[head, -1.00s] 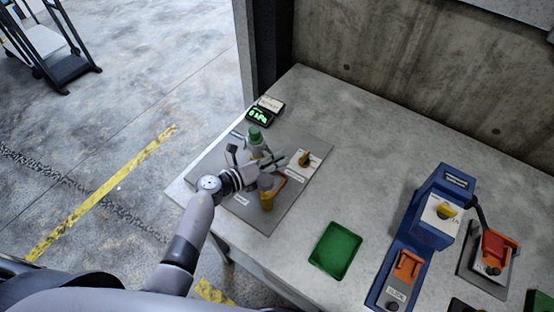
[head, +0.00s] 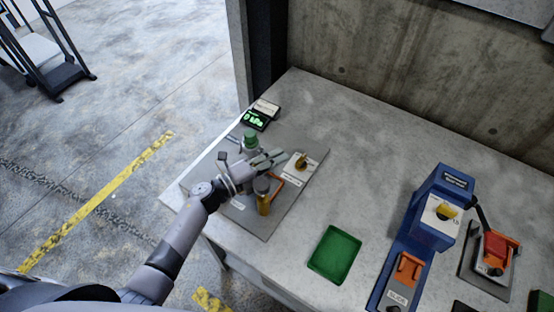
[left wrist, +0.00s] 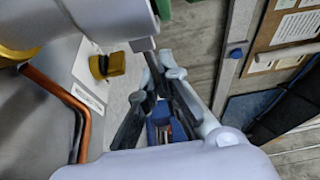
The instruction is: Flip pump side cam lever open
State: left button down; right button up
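A grey plate (head: 262,224) on the bench carries the pump parts. They include a green-capped cylinder (head: 250,141), a yellow cylinder with a grey top (head: 263,198), an orange bent bar (head: 280,182) and a yellow knob (head: 301,161). I cannot tell for certain which part is the pump side cam lever. My left gripper (head: 274,160) is over the plate between the two cylinders, its fingers pointing towards the knob. In the left wrist view its fingers (left wrist: 158,108) are apart with nothing clear between them. The orange bar (left wrist: 62,98) and yellow knob (left wrist: 107,65) lie left of them. My right gripper is out of view.
A gauge with a green display (head: 255,118) stands behind the plate. A green tray (head: 335,254), a blue machine (head: 430,232) and a red-and-orange fixture (head: 494,250) stand to the right.

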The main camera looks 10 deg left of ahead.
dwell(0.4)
pick_arm(q)
jog(key=c, duration=1.8)
grip_release()
jog(key=v, duration=1.2)
